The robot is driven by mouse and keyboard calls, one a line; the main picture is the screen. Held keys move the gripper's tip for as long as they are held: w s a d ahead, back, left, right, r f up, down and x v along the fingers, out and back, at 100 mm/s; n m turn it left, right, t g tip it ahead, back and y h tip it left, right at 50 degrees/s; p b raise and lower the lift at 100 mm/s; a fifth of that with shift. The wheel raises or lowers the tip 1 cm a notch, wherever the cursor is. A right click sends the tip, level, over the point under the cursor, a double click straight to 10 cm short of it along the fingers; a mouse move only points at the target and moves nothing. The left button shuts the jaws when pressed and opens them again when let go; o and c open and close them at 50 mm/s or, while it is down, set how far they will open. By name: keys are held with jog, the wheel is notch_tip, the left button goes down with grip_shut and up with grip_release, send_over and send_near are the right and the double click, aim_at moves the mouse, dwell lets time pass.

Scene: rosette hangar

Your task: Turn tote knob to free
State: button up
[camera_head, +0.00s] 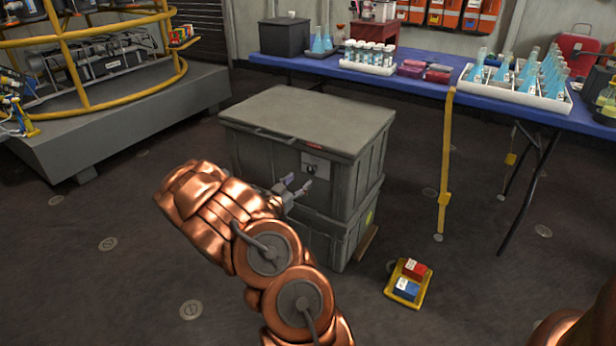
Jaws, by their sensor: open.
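The grey tote (310,128) stands in the middle of the view, stacked on another grey tote (352,232), with its lid closed. A light plate with a small dark knob (316,166) is on its front face, below the rim. The knob is too small to tell which way it points. My gripper (302,187) is open and empty, just below and left of the plate, close to the tote's front. I cannot tell whether its fingers touch the tote. My copper arm hides the lower left of the stack.
A yellow tray (408,300) with a red and a blue block lies on the floor at the right. A blue-covered table (420,88) with flasks and tubes stands behind. A yellow-railed platform (130,112) is at the left. The floor left of my arm is clear.

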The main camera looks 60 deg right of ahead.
aim_at(310, 171)
jog(key=shift+w+d+b, duration=0.1)
jog(key=shift+d+b, duration=0.7)
jog(key=shift+d, duration=2.25)
jog(key=c, duration=1.1)
jog(key=shift+c, duration=0.2)
